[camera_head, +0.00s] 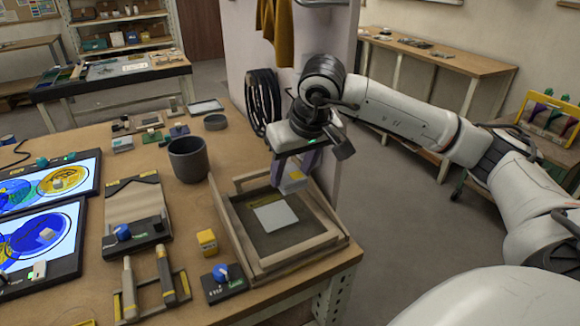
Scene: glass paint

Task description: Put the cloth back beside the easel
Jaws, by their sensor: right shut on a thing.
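My right gripper (293,172) points down over the back right part of a wooden framed tray, which looks like the easel (227,222). I cannot tell whether this thing touches the tray. A flat pale grey square (275,216) lies on the dark panel inside the frame; I cannot tell what it is made of. My left gripper is not in view.
Left of the tray are a yellow block (207,242), a blue-knobbed device (222,281) and a dark cup (188,159). Lit panels (45,236) lie at far left. A pale upright wall (245,48) with hanging dark loops (262,100) stands behind my gripper. The table ends right of the tray.

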